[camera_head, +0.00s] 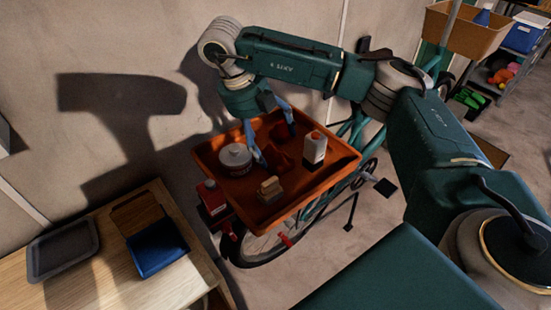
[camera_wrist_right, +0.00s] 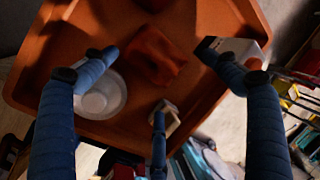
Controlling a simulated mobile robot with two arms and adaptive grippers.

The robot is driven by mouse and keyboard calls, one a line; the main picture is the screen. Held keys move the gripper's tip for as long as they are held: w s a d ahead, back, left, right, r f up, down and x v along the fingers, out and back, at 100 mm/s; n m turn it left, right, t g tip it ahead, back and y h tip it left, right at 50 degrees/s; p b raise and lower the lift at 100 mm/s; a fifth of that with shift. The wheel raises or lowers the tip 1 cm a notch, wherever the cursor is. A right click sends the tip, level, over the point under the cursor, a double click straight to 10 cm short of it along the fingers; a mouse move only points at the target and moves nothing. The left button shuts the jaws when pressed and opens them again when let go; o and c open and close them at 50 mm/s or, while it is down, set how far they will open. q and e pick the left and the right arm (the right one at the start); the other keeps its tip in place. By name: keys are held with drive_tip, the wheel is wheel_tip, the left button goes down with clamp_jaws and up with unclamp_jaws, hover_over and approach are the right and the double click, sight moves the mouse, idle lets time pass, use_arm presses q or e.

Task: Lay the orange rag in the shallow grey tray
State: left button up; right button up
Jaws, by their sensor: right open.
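The orange rag (camera_head: 283,156) lies crumpled in an orange tray (camera_head: 209,161). In the right wrist view the rag (camera_wrist_right: 157,56) shows ahead, between the spread fingers. My right gripper (camera_head: 273,138), with blue fingers, is open and empty above the orange tray, close to the rag. Its fingertips (camera_wrist_right: 157,66) stand apart in the wrist view, and I see no contact with the rag. The shallow grey tray (camera_head: 62,249) lies empty on a wooden tabletop at the lower left. My left gripper is out of view.
A white round tub (camera_head: 236,158), a white bottle (camera_head: 314,146) and a small tan block (camera_head: 270,187) stand around the rag. A blue bin (camera_head: 156,249) sits beside the grey tray. A red container (camera_head: 212,196) and a bicycle (camera_head: 266,246) are near the orange tray.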

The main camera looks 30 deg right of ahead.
sight(272, 152)
drive_tip(key=shift+w+p+x, duration=0.15)
drive_tip(key=shift+p+x, duration=0.05)
drive_tip(key=shift+x, duration=1.1)
drive_tip(key=shift+w+p+x, duration=0.15)
drive_tip(key=shift+x, duration=1.15)
drive_tip(key=shift+a, duration=0.15)
drive_tip(key=c, duration=1.3)
